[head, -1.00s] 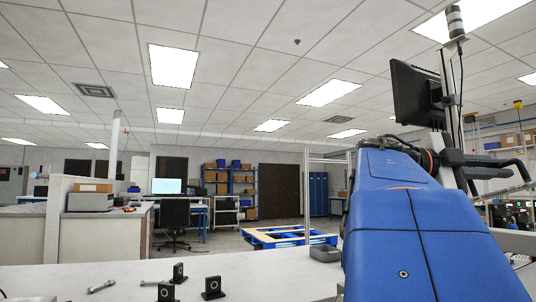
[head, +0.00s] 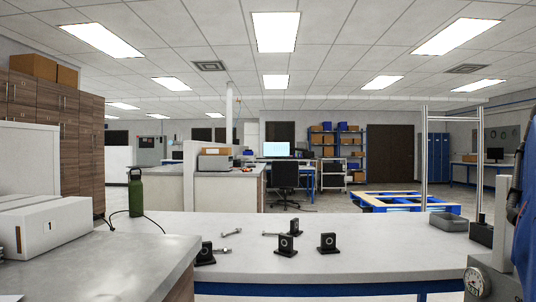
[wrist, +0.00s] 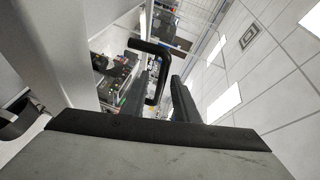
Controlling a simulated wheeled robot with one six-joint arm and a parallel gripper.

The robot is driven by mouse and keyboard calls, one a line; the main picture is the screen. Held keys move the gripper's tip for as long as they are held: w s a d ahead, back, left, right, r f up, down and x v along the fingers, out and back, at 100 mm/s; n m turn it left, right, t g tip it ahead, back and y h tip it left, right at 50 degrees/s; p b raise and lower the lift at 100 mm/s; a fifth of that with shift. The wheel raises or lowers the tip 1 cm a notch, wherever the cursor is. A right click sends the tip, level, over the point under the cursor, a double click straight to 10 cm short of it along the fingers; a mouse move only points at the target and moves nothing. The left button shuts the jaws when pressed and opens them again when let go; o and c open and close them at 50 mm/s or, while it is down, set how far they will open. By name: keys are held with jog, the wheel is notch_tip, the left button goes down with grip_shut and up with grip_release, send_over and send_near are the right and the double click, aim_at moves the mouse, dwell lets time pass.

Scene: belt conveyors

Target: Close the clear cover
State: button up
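In the wrist view, my gripper (wrist: 160,101) shows as two dark fingers with a gap between them, so it is open. A black bar handle (wrist: 153,46) with a bent end is just beyond the fingers. Its near end lies in or close to the gap, and I cannot tell whether they touch. I cannot make out the clear cover's panel, nor tell whether the handle belongs to it. In the head view my gripper is out of frame.
A white workbench (head: 330,262) holds black blocks (head: 287,245), bolts and a grey tray (head: 449,224). A green bottle (head: 136,193) and a white box (head: 45,232) stand at left. A pressure gauge (head: 475,281) is at lower right. Light grey posts (wrist: 68,45) stand close at left in the wrist view.

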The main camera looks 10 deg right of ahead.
dwell(0.3)
jog(key=v, duration=1.7)
dwell(0.9)
jog(key=shift+w+a, duration=0.1)
jog(key=shift+a, duration=0.1)
jog(key=shift+d+r, duration=0.1)
grip_shut()
jog(key=s+d+r+n+t+y, duration=0.1)
jog(key=r+n, duration=0.4)
jog(key=n, duration=0.5)
jog(key=s+d+r+n+t+y, duration=0.1)
jog(key=r+n+t, duration=0.4)
jog(key=n, duration=0.6)
jog(key=s+d, duration=0.1)
jog(key=s, duration=0.1)
jog(key=shift+s, duration=0.3)
